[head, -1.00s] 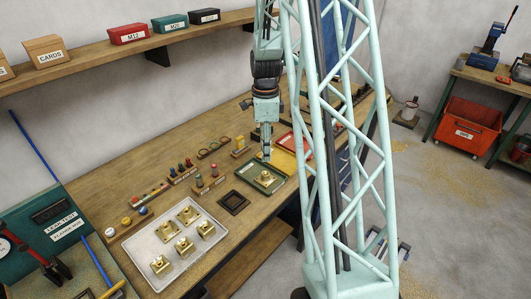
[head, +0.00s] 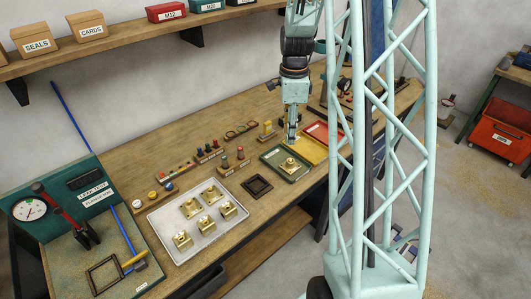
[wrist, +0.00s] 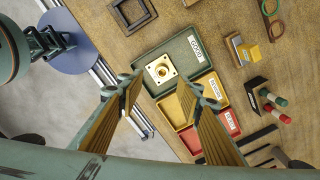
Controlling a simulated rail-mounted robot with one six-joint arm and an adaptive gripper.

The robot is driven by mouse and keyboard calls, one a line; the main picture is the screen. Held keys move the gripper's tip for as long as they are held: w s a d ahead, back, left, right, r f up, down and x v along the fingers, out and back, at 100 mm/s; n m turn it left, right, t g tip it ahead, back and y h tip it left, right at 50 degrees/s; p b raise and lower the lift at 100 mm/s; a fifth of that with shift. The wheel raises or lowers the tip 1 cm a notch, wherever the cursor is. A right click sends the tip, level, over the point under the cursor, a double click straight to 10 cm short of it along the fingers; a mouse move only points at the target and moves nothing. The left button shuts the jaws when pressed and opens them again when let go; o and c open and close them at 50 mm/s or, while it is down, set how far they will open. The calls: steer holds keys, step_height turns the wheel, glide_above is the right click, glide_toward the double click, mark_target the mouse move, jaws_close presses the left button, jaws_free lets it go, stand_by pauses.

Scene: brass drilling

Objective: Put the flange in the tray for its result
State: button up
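A brass flange (head: 289,164) with a raised centre boss sits in the green tray (head: 269,156). In the wrist view the flange (wrist: 161,69) lies flat in the left part of the green tray (wrist: 184,52), which is labelled GOOD. My gripper (head: 292,139) is just above the green tray, pointing down. In the wrist view its two fingers (wrist: 166,84) are spread wide apart with nothing between them, clear of the flange. The yellow tray (wrist: 203,88) and the red tray (wrist: 229,122) beside it look empty.
A white tray (head: 178,257) with several more brass flanges stands at the left. A dark square frame (head: 257,186) lies between it and the green tray. Small racks with coloured plugs (head: 208,152) stand behind. A shelf (head: 130,45) with boxes runs along the wall.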

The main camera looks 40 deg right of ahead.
steer(key=s+a+r+n+t, duration=0.1)
steer(key=s+a+r+n, duration=0.3)
steer(key=a+r, duration=0.55)
steer(key=s+a+r+n, duration=0.2)
steer(key=a+r+n, duration=0.3)
steer(key=a+r, duration=0.4)
steer(key=s+a+r+n+t, duration=0.1)
steer(key=s+a+r+n, duration=0.3)
steer(key=s, duration=0.4)
steer(key=s+a+r+n+t, duration=0.1)
steer(key=s+a+r+n, duration=0.2)
steer(key=s+a+n, duration=0.3)
steer(key=s+a+r+n, duration=0.4)
steer(key=s+a+n, duration=0.1)
steer(key=s, duration=0.6)
steer(key=shift+a+r+n+t, duration=0.35)
steer(key=shift+a+n+t, duration=0.05)
steer(key=shift+a, duration=0.2)
